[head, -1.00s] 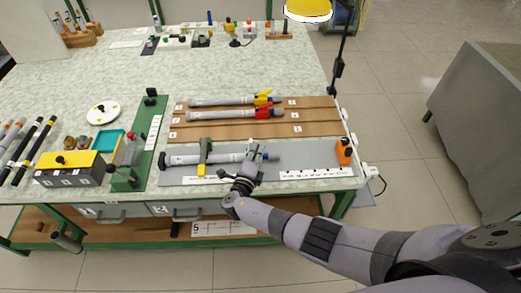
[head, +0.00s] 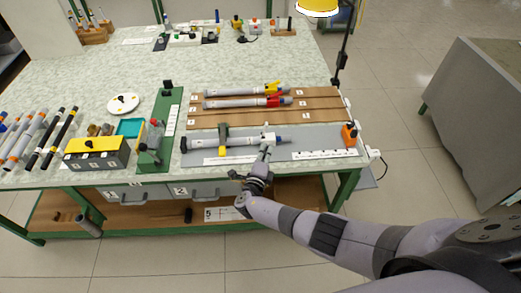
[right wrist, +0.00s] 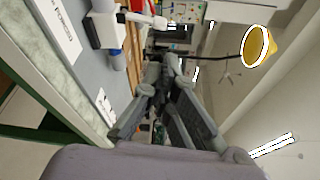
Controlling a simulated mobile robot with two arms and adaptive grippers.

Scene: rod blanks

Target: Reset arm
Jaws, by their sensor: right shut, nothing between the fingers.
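My right gripper (head: 266,150) is shut and empty at the front edge of the bench, just in front of a grey-white rod (head: 235,143). The gripper's fingers also show in the right wrist view (right wrist: 165,75), close together with nothing held. The white block there (right wrist: 100,25) is to the left of the fingers and appears apart from them. My left gripper is not in view.
Two grey rods (head: 240,102) with yellow and red ends lie on a brown rack (head: 315,115). An orange item (head: 349,133) stands at the mat's right end. A yellow-topped box (head: 95,145) and dark rods are at left. The floor (head: 395,100) right of the bench is open.

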